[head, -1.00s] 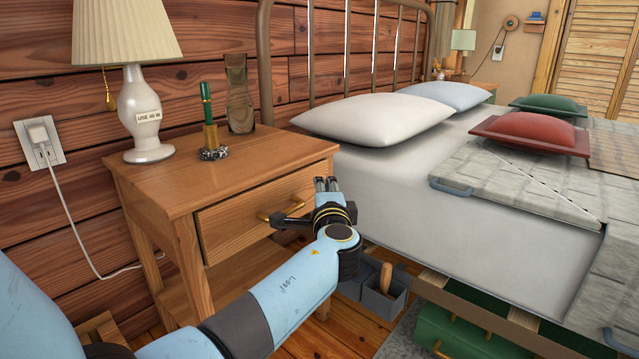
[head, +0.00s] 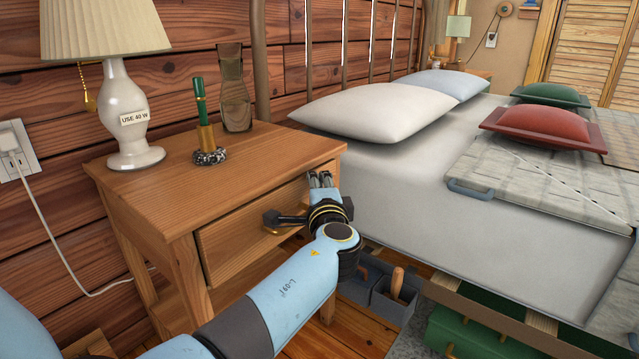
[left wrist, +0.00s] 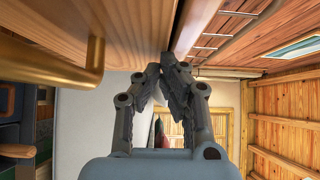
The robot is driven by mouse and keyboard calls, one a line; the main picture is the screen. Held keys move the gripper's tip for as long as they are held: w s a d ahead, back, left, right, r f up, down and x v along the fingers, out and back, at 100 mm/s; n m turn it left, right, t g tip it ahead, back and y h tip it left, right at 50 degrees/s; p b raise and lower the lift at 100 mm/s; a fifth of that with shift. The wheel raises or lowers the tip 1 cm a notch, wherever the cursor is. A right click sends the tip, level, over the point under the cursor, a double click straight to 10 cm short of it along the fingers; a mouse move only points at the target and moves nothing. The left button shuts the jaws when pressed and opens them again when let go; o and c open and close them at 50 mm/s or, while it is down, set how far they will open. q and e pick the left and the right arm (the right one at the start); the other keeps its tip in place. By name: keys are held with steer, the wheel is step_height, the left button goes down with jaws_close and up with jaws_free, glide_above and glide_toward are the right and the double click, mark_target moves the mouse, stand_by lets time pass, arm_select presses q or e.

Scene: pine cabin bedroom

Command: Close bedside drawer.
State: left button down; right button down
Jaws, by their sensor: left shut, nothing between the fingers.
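The bedside table's wooden drawer (head: 248,232) is under the tabletop, its front facing me. In the left wrist view, a narrow dark gap shows between the drawer front (left wrist: 130,25) and the tabletop edge; how far out the drawer stands is hard to tell. Its brass handle (left wrist: 92,68) shows there at the left, but my gripper mostly hides it in the head view. My left gripper (head: 321,180) is shut and empty, fingertips at the right end of the drawer front, near the tabletop edge. Whether they touch it is unclear. My right gripper is out of view.
On the bedside table (head: 180,195) stand a lamp (head: 128,115), a green and brass candlestick-like object (head: 205,130) and a glass vase (head: 234,90). The bed (head: 480,210) is close on the right. A grey caddy (head: 385,295) stands on the floor beside it.

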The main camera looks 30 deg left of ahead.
arm_select(q)
steer(key=s+a+v, duration=0.1)
steer(key=v, duration=0.5)
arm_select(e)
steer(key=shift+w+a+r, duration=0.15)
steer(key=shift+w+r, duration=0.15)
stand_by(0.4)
arm_select(q)
steer(key=shift+s+d, duration=0.1)
steer(key=shift+d, duration=0.1)
